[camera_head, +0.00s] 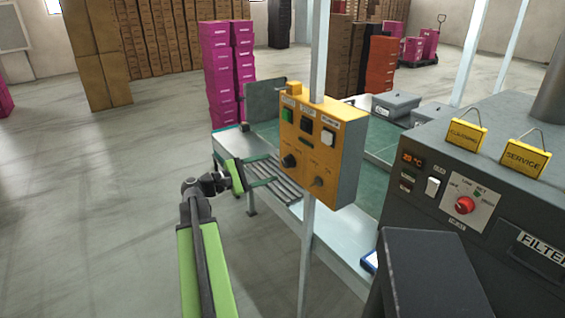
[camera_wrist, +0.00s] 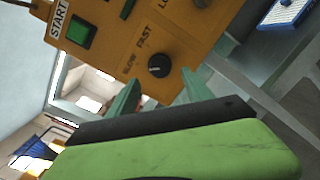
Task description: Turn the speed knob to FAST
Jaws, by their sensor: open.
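The speed knob (camera_wrist: 158,65) is a round black knob on the yellow control box (camera_head: 345,135). In the wrist view, the words SLOW and FAST are printed beside it. A small light mark shows on the knob, but its exact direction is hard to tell. In the head view the knob (camera_head: 289,160) is at the box's lower left. My gripper (camera_head: 266,170) is left of the box. In the wrist view its two green fingers (camera_wrist: 160,88) are open and empty, apart from the knob, which appears just beyond the gap between their tips.
The box, on a grey pole (camera_head: 307,250), also bears a green START button (camera_wrist: 82,31), other switches and a second knob (camera_head: 318,181). A conveyor table (camera_head: 340,235) stands behind. A dark machine (camera_head: 510,120) with a red knob (camera_head: 464,205) is at right. Floor at left is clear.

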